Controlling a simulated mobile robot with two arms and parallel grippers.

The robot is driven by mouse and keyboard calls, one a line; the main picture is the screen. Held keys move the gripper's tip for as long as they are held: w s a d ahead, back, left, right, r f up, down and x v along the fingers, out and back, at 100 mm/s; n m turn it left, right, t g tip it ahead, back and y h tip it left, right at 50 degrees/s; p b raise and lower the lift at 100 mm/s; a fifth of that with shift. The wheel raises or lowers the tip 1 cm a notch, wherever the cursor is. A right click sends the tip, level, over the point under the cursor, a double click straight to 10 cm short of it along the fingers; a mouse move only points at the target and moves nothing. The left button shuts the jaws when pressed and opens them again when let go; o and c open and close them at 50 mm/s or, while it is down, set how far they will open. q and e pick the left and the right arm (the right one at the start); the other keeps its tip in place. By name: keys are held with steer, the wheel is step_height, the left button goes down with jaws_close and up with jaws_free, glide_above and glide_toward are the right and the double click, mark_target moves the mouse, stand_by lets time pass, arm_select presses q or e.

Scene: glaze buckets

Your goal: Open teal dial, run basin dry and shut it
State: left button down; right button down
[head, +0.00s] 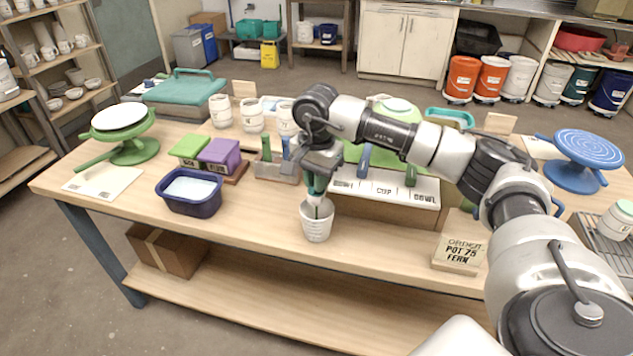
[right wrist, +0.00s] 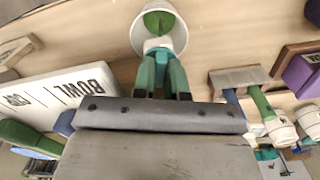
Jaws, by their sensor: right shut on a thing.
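I cannot make out a teal dial in either view. A navy basin (head: 190,203) with a pale surface inside stands at the left of the table. My right gripper (head: 317,190) points down near the table's front edge. In the right wrist view the cup (right wrist: 138,30) is seen from above, with green inside. I cannot tell whether its base touches the table. My left gripper is not in view.
A white board lettered CUP and BOWL (head: 385,189), with blue and green handles, lies behind the cup. A green turntable (head: 135,150) stands left, a blue one (head: 577,180) right. An order sign (head: 459,252) stands near the front edge. Bare table lies between basin and cup.

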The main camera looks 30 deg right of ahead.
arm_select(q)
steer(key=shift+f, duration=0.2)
arm_select(e)
steer(key=shift+n, duration=0.4)
steer(key=c, duration=1.2)
jaws_free()
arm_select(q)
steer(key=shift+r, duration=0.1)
arm_select(e)
steer(key=shift+o, duration=0.2)
steer(key=shift+r, duration=0.1)
